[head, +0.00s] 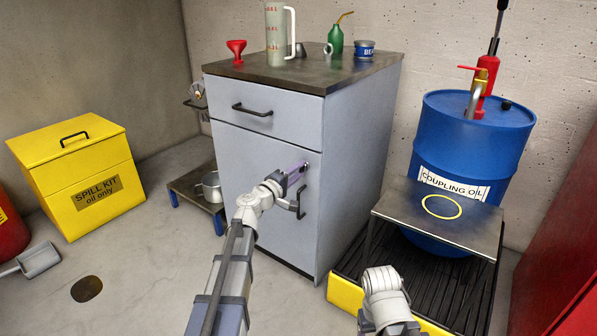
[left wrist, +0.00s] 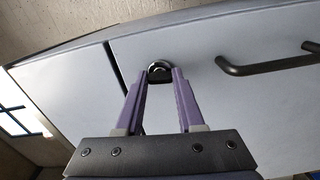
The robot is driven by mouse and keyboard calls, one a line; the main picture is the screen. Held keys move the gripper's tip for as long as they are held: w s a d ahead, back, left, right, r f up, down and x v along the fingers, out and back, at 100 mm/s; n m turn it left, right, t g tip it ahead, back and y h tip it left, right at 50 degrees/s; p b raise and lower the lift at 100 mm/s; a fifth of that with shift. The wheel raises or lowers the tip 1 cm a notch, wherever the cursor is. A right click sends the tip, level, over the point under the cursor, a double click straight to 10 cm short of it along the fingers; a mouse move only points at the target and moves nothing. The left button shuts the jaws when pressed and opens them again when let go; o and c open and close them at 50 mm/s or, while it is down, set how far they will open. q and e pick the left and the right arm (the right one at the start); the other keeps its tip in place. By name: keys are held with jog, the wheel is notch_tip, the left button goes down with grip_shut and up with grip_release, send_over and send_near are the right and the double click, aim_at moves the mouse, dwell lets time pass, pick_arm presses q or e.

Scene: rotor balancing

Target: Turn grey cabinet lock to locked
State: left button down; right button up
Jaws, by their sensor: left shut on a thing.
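The grey cabinet (head: 358,150) stands in the middle of the head view, with a drawer on top and a shut door below. Its lock (left wrist: 160,66) is a round metal ring with a dark piece in it, on the door near the handle (left wrist: 268,66). My left gripper (head: 299,168) is at the door's upper right. In the left wrist view its purple fingers (left wrist: 160,78) are shut on the dark lock piece. The fingers hide part of the lock, and I cannot tell which way it is turned. My right gripper is not in view; only a grey arm part shows.
A funnel (head: 236,50), jug (head: 277,35), green oil can (head: 336,40) and blue tin (head: 364,49) stand on the cabinet. A yellow spill box (head: 95,195) is left. A blue drum (head: 470,145) and dark metal stand (head: 400,205) are right.

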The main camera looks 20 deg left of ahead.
pick_arm(q)
jog(key=shift+n, duration=0.5)
dwell(0.3)
jog(key=c, duration=0.5)
grip_release()
jog(key=v, duration=0.7)
jog(key=shift+s+a, duration=0.15)
jog(key=shift+s, duration=0.2)
